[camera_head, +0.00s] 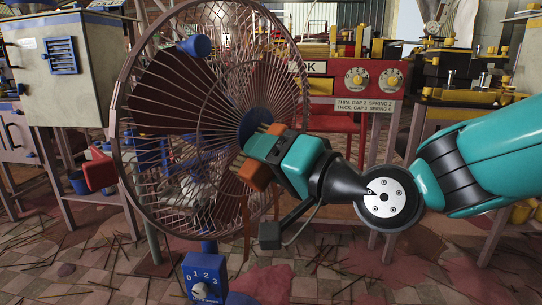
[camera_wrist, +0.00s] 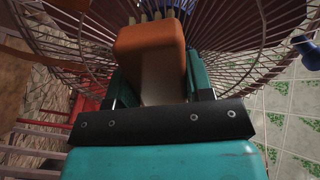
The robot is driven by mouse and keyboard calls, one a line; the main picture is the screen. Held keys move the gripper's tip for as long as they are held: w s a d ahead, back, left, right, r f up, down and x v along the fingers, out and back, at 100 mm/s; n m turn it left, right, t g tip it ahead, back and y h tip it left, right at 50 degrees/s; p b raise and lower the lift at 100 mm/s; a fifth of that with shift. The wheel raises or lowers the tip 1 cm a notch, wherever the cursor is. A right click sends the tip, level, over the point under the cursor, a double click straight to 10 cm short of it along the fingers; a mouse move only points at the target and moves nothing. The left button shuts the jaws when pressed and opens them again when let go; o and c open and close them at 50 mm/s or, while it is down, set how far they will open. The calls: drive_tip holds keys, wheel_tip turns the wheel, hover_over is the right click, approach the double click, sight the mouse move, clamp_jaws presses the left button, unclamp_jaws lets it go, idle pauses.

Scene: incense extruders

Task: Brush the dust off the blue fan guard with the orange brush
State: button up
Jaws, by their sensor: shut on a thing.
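The fan guard (camera_head: 120,130) is a large round wire cage on a stand. Its wires look dull reddish brown, and its hub (camera_head: 249,122) is dark blue. In the wrist view its wires (camera_wrist: 262,40) spread behind the brush. My gripper (camera_wrist: 160,82) is shut on the orange brush (camera_wrist: 150,42), holding the block between its two fingers. In the head view the orange brush (camera_head: 259,147) is at the guard's front, right beside the hub, with pale bristle tufts toward the wires. I cannot tell whether the bristles touch the wires.
A blue control box (camera_head: 205,277) with a dial marked 0 to 3 stands below the guard. A red machine (camera_head: 345,88) with two dials stands behind. A grey cabinet (camera_head: 90,55) is at the left. Thin sticks and reddish patches litter the tiled floor (camera_head: 110,265).

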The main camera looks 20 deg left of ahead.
drive_tip(key=shift+w+a, duration=0.1)
drive_tip(key=shift+a, duration=0.15)
drive_tip(key=shift+w, duration=0.1)
